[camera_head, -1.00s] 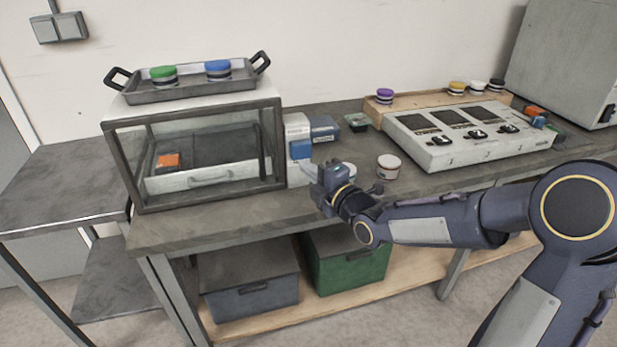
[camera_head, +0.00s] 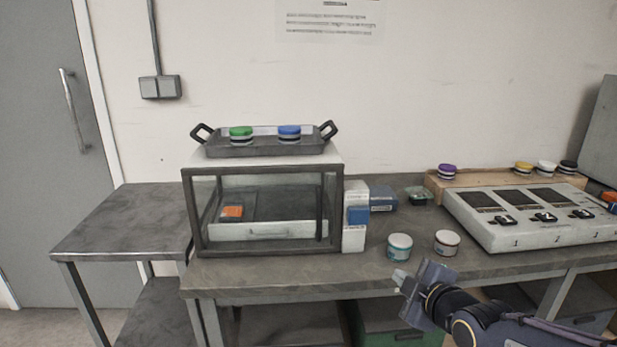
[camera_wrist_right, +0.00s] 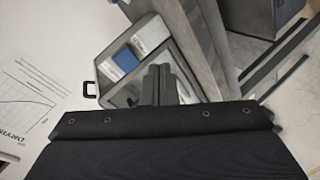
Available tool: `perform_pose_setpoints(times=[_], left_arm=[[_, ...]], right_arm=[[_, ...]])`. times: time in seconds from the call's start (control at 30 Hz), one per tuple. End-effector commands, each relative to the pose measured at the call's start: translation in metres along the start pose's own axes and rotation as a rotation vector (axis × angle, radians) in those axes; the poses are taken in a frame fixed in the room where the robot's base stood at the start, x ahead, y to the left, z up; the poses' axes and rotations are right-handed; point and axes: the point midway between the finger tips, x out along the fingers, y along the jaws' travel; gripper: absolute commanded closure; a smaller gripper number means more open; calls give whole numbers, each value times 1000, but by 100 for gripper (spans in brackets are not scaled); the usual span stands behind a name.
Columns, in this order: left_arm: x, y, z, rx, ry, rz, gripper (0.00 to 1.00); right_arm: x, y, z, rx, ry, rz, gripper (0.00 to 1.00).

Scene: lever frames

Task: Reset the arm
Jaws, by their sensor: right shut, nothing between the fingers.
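My right gripper (camera_head: 402,281) is in the lower right of the head view, in front of the bench's front edge. It is shut and empty, apart from everything on the bench. In the right wrist view the dark gripper body fills the bottom, with the shut fingers (camera_wrist_right: 158,84) pointing toward the glass-fronted cabinet (camera_wrist_right: 122,92). My left gripper is in neither view.
The bench (camera_head: 330,278) carries the glass-fronted cabinet (camera_head: 188,222) with a tray (camera_head: 265,148) on top. Two jars, one teal-labelled (camera_head: 400,248) and one white (camera_head: 447,243), stand behind my gripper. A switch panel (camera_head: 500,236) is at right. A side table (camera_head: 115,225) is bare.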

Motion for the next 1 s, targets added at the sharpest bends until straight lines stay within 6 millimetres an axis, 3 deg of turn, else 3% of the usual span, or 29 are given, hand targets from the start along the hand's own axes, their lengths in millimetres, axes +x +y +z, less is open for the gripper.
perform_pose_setpoints(times=[0.03, 0.2, 0.43, 0.6, 0.63, 1.0], left_arm=[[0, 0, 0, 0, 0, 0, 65], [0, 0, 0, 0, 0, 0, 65], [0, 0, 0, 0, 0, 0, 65], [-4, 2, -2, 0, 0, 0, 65], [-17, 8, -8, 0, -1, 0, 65], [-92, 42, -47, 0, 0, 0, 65]], right_arm=[[-30, -12, 10, 168, -72, -50, 100], [-104, -69, 33, 705, -281, -202, 100], [-172, -136, 34, 1206, -470, -338, 100], [-212, -173, 23, 1481, -587, -434, 100], [-216, -159, 16, 1470, -587, -432, 100], [-248, -85, -26, 1462, -586, -428, 100]])
